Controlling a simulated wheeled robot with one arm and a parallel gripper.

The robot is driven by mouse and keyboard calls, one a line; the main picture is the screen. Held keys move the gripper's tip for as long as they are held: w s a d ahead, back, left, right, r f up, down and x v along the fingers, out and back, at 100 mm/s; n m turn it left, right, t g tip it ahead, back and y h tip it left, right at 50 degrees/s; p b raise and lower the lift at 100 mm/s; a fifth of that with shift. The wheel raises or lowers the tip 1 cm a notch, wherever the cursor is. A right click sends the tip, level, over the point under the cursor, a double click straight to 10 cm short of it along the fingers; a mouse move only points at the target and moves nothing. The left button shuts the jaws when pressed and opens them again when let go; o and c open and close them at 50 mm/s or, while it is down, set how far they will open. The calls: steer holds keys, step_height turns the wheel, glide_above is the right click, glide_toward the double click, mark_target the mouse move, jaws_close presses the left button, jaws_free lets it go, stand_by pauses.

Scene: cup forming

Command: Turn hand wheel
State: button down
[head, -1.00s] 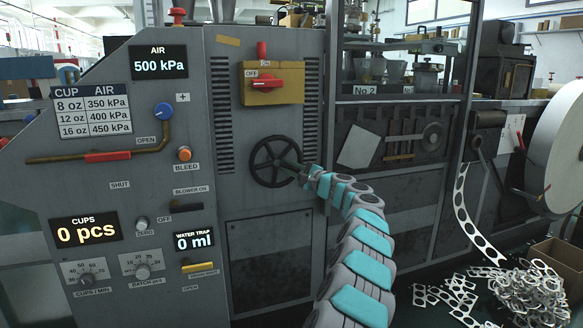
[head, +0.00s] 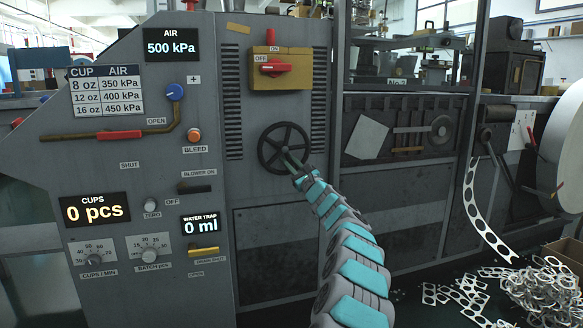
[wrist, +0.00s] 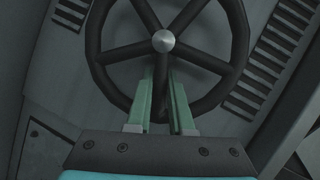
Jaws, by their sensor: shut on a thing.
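The hand wheel (head: 264,152) is a black spoked wheel on the grey machine panel, below the yellow switch box. It fills the top of the wrist view (wrist: 94,48), with a shiny metal hub in its middle. My gripper (head: 288,156) reaches it from the lower right in the head view. In the wrist view, the two green fingers of my gripper (wrist: 162,98) lie either side of the wheel's lower part, below the hub. The gripper is shut on the wheel there. The fingers partly hide the lower spoke and rim.
The yellow switch box (head: 282,80) with a red handle sits above the wheel. The blue knob (head: 175,92), red-sleeved lever (head: 120,135) and displays are to the left. A scrap pile (head: 545,292) lies on the floor at the lower right.

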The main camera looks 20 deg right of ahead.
steer(key=shift+a+f+m+h, duration=0.15)
steer(key=shift+m+h, duration=0.15)
steer(key=shift+m, duration=0.4)
steer(key=c, duration=1.1)
jaws_free()
steer(key=shift+s+d+t+b, duration=0.25)
steer(key=shift+s+t+b, duration=0.05)
steer(key=shift+s, duration=0.2)
steer(key=shift+v, duration=3.35)
steer(key=shift+a+f, duration=0.1)
steer(key=shift+f, duration=0.05)
